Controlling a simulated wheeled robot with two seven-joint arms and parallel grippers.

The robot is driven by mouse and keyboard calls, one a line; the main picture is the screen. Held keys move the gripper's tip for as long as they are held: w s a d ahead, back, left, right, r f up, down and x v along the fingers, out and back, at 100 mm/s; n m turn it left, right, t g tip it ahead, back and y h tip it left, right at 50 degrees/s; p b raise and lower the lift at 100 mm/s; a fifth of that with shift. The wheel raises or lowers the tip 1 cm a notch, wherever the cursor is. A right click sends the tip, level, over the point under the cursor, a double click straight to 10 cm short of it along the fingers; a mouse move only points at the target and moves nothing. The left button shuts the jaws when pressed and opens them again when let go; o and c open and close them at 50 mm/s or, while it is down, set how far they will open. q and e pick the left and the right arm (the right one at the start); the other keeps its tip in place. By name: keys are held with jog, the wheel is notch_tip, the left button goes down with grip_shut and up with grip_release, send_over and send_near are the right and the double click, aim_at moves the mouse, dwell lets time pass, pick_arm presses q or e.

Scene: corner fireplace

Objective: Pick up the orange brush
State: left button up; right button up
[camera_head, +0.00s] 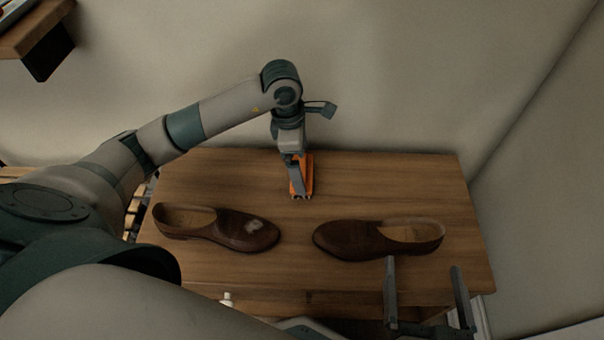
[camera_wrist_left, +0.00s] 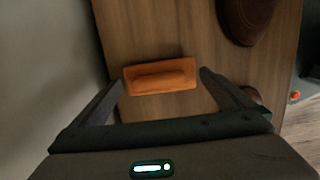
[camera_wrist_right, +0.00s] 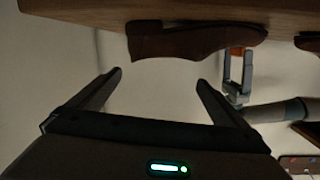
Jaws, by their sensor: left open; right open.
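The orange brush (camera_head: 308,172) lies on the wooden table near its back edge, partly hidden behind my left gripper (camera_head: 298,193) in the head view. In the left wrist view the brush (camera_wrist_left: 160,77) is a flat orange block with a raised middle, lying crosswise between the fingertips. My left gripper (camera_wrist_left: 162,79) is open, with one finger on each side of the brush; I cannot tell whether they touch it. My right gripper (camera_head: 422,265) is open and empty at the table's front right edge.
Two brown shoes lie in front of the brush: the left shoe (camera_head: 225,230) has a pale patch, and the right shoe (camera_head: 375,239) is near my right gripper. The table (camera_head: 410,185) is bare at back right. A wall (camera_head: 400,80) stands close behind it.

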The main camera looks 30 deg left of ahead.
pick_arm(q)
jog(key=shift+w+d+f, duration=0.1)
jog(key=shift+f, duration=1.75)
pick_arm(e)
jog(key=shift+a+r+t, duration=0.2)
jog(key=shift+r+t, duration=0.4)
jog(key=shift+r, duration=0.45)
pick_arm(q)
jog(key=c, duration=0.8)
jog(key=shift+c, duration=0.2)
jog(key=shift+r, duration=0.1)
jog(key=shift+r, duration=0.45)
notch_tip(320, 180, up, 4)
jog(key=shift+f, duration=0.2)
jog(key=d+r+p, duration=0.1)
jog(key=d+r, duration=0.5)
jog(key=d, duration=0.5)
jog(key=shift+d+r, duration=0.2)
jog(key=shift+d, duration=0.15)
pick_arm(e)
jog(key=f+g, duration=0.1)
jog(key=f, duration=0.1)
jog(key=d+f+g, duration=0.1)
jog(key=f, duration=0.1)
jog(key=s+f+g, duration=0.1)
jog(key=f, duration=0.1)
jog(key=shift+d+f+g+h, duration=0.15)
jog(key=shift+d+g+h, duration=0.15)
jog(key=shift+g+h, duration=0.1)
